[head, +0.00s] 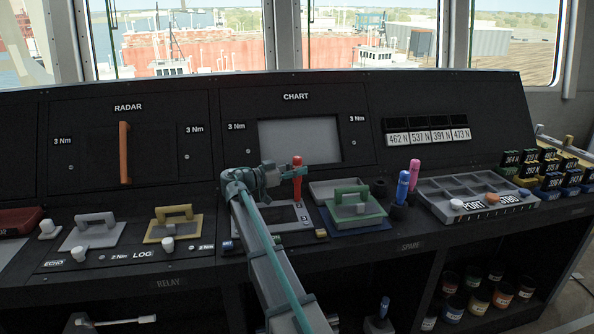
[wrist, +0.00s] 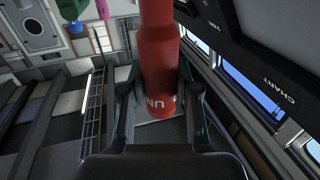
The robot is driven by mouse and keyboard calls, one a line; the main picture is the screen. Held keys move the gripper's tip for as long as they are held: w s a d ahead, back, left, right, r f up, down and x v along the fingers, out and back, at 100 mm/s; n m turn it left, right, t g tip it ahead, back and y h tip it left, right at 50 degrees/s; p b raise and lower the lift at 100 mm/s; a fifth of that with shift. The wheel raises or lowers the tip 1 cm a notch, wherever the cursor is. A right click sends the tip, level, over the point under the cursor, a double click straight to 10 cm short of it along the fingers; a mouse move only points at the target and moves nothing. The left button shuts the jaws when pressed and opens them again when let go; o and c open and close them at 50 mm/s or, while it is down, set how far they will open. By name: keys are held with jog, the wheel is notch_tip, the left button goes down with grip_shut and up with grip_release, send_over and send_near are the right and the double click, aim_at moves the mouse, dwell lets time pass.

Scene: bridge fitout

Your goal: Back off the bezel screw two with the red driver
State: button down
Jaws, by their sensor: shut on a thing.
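The red driver (head: 297,165) is held upright in my gripper (head: 288,174), in front of the chart panel's lower edge. In the wrist view the red driver (wrist: 158,60) stands between the two fingers of my gripper (wrist: 160,103), which are closed on its sides. The chart bezel (head: 299,140) has a small screw at its left (head: 248,154) and another at its right (head: 354,143), near 3 Nm labels. My gripper is apart from both screws. No number shows on them, so I cannot tell which is two. The driver's tip is not clear.
Blue driver (head: 402,188) and pink driver (head: 414,173) stand at the right beside a grey divided tray (head: 480,192). The radar panel's orange handle (head: 125,152) sticks out at the left.

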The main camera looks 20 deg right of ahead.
aim_at(298, 157)
jog(key=shift+r, duration=3)
jog(key=shift+d+p, duration=0.1)
jog(key=shift+p, duration=0.25)
